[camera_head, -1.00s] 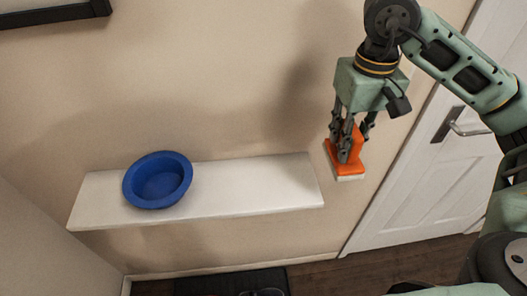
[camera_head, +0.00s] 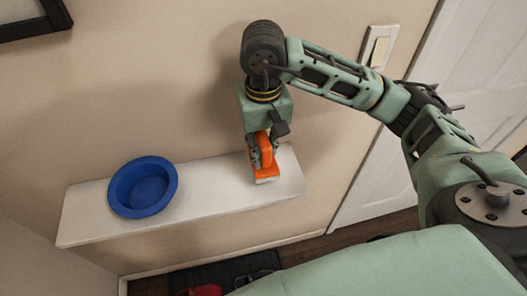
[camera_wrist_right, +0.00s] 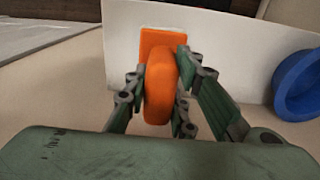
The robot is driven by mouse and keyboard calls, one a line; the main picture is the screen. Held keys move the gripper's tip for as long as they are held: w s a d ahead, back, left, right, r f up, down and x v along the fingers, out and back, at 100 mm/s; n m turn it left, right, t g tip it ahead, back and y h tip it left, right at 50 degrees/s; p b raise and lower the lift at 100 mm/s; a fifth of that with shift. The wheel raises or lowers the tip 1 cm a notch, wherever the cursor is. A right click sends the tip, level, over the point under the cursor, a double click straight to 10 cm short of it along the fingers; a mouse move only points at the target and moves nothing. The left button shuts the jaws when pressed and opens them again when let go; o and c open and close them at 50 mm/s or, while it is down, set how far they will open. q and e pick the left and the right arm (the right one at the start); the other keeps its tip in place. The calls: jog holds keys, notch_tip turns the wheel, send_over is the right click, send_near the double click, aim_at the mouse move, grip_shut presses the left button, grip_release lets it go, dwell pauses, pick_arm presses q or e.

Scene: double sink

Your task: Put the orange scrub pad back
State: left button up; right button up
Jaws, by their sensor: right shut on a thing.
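The orange scrub pad (camera_head: 264,172) has an upright orange handle and a flat base with a pale underside. My right gripper (camera_head: 262,158) points down and is shut on its handle, over the right part of the white shelf (camera_head: 215,192). I cannot tell for sure whether the pad's base touches the shelf or hangs just above it. In the right wrist view the orange pad (camera_wrist_right: 160,85) sits between the fingers of my right gripper (camera_wrist_right: 162,98). My left gripper is not in view.
A blue bowl (camera_head: 143,188) stands on the left part of the shelf. The shelf between bowl and pad is clear. A white door (camera_head: 400,150) and a light switch (camera_head: 378,50) are to the right. A dark mat (camera_head: 215,275) lies on the floor below.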

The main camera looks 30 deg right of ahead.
notch_tip(320, 180, down, 4)
jog(key=shift+d+r+p, duration=0.1)
jog(key=shift+p, duration=0.6)
jog(key=shift+f, duration=0.2)
jog(key=o, duration=1)
